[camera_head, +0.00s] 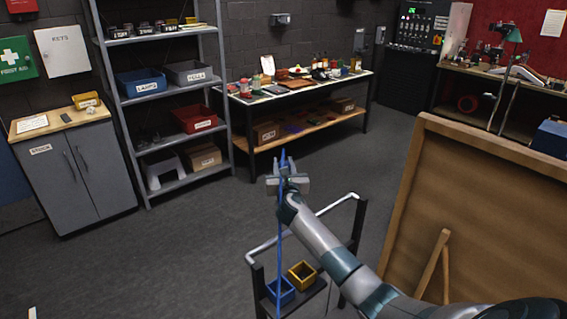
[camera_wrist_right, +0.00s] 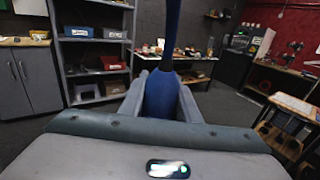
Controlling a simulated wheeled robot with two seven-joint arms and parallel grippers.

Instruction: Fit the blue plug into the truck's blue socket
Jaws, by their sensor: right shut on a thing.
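My right gripper (camera_head: 287,180) is shut on the blue plug (camera_head: 283,160) and holds it up in the air, above and beyond the truck. In the right wrist view the plug (camera_wrist_right: 161,95) stands between the two fingers, with a narrower blue stem rising from it. A thin blue line runs down from the gripper past the truck in the head view; I cannot tell where it ends. The truck (camera_head: 318,296) is a dark frame with pale handles. It carries an open blue socket (camera_head: 286,292) beside a yellow one (camera_head: 303,275). My left gripper is out of view.
A large brown board (camera_head: 480,200) stands close on the right. Grey shelves (camera_head: 170,99) with bins, a cabinet (camera_head: 75,175) and a cluttered workbench (camera_head: 300,86) line the back. The floor (camera_head: 150,265) left of the truck is clear.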

